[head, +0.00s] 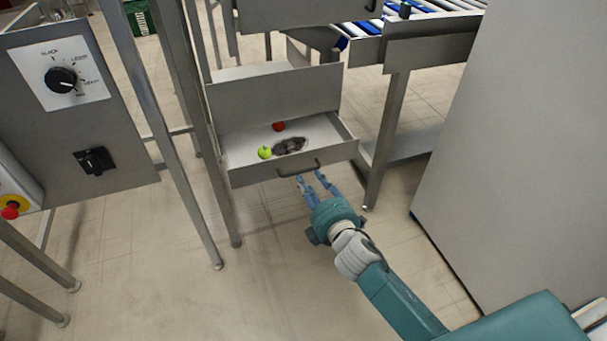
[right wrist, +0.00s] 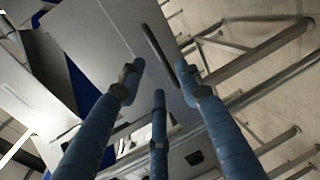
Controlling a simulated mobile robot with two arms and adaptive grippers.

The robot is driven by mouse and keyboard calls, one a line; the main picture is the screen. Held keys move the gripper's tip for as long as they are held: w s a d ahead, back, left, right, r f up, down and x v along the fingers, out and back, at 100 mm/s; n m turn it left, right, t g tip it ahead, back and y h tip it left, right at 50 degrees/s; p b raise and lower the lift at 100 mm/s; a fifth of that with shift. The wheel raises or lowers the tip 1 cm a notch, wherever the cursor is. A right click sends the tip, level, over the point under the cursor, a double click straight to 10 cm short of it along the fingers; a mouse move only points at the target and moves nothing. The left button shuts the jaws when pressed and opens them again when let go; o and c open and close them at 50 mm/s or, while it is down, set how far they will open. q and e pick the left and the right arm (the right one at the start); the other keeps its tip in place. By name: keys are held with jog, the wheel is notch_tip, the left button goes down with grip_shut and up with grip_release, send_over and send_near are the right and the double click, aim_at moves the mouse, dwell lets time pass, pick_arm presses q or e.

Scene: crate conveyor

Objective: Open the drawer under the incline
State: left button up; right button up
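The grey drawer (head: 258,172) under the incline stands pulled out, with its inside showing. A dark bar handle (head: 300,170) is on its front; it also shows as a long dark bar in the right wrist view (right wrist: 157,48). My right gripper (head: 311,177) is just below and in front of the handle, its blue fingers spread apart and empty. In the right wrist view its fingers (right wrist: 160,76) point towards the drawer front, with the handle beyond them. Whether any finger touches the handle I cannot tell. My left gripper is not in view.
A green apple (head: 264,153), a red apple (head: 278,126) and a dark grey lump (head: 290,146) lie in the drawer. A control panel (head: 75,110) stands at left, a large grey cabinet (head: 490,150) at right. The floor before the drawer is clear.

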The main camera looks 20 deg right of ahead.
aim_at(302, 171)
jog(key=x, duration=0.4)
jog(key=shift+w+f+b, duration=0.15)
jog(key=shift+w+b, duration=0.2)
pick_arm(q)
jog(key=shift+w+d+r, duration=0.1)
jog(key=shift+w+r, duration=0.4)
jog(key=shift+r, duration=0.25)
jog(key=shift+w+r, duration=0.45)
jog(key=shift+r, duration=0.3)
pick_arm(e)
jog(key=shift+x, duration=0.75)
jog(key=shift+c, duration=0.5)
grip_shut()
